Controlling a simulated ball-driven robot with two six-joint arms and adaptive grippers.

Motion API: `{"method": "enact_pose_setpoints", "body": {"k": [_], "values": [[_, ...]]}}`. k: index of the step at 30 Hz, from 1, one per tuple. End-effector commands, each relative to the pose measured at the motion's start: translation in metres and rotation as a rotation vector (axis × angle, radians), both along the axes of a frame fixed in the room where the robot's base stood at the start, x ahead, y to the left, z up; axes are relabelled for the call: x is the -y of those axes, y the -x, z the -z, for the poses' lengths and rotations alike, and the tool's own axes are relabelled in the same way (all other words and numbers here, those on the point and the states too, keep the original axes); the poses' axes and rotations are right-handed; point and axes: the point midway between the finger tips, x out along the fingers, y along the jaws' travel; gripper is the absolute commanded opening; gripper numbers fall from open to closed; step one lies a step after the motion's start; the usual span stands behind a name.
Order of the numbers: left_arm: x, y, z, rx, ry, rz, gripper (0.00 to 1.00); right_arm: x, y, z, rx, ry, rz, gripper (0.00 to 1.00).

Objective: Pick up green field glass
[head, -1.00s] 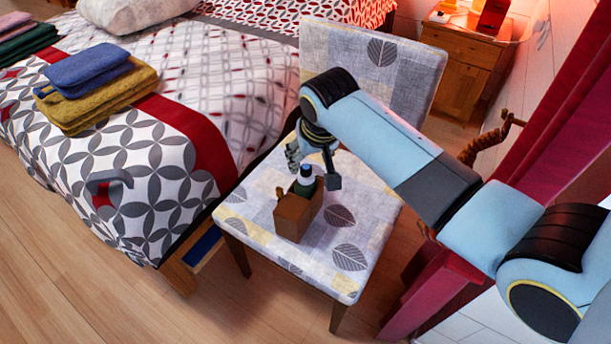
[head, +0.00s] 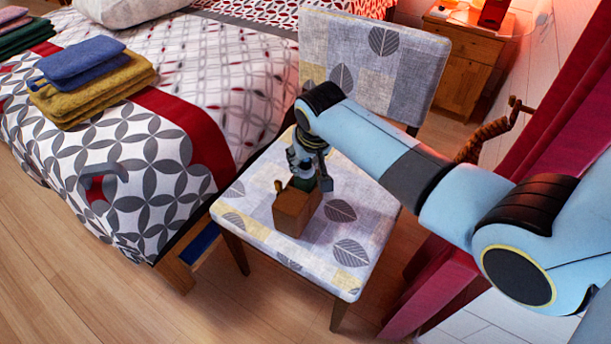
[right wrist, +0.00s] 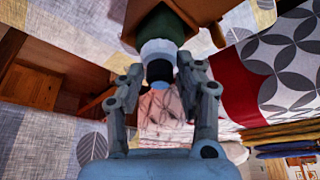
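The green field glass (head: 303,184) stands in a small brown box (head: 292,214) on the chair seat, mostly hidden by my right gripper in the head view. In the right wrist view the field glass (right wrist: 166,27) shows a green body, a white band and a black end, and it sticks out of the box. My right gripper (head: 310,177) is over the box. In the right wrist view its fingers (right wrist: 160,72) are apart, one on each side of the black end, with gaps showing. My left gripper is not in view.
The patterned chair seat (head: 338,255) has free room around the box, and its backrest (head: 345,45) rises behind. The bed (head: 150,200) with folded towels (head: 95,95) is at left. A red curtain (head: 545,130) and a wooden nightstand (head: 465,65) are at right.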

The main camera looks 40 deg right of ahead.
Motion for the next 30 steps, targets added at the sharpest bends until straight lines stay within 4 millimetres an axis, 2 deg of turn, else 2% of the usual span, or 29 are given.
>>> {"method": "enact_pose_setpoints", "body": {"k": [1,7,23,26,30], "values": [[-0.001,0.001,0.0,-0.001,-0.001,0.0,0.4,0.0,0.0,0.0,0.0,0.0,0.0,0.26],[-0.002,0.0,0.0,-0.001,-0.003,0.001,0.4,0.0,0.0,0.0,0.0,0.001,0.0,0.0],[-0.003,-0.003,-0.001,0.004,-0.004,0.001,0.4,0.001,0.0,-0.003,0.0,0.003,-0.001,0.0],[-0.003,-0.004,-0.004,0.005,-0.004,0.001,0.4,0.001,-0.001,-0.011,0.003,0.003,0.0,0.0],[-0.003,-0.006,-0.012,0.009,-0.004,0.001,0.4,0.001,-0.001,-0.032,0.005,0.002,-0.001,0.0]]}}
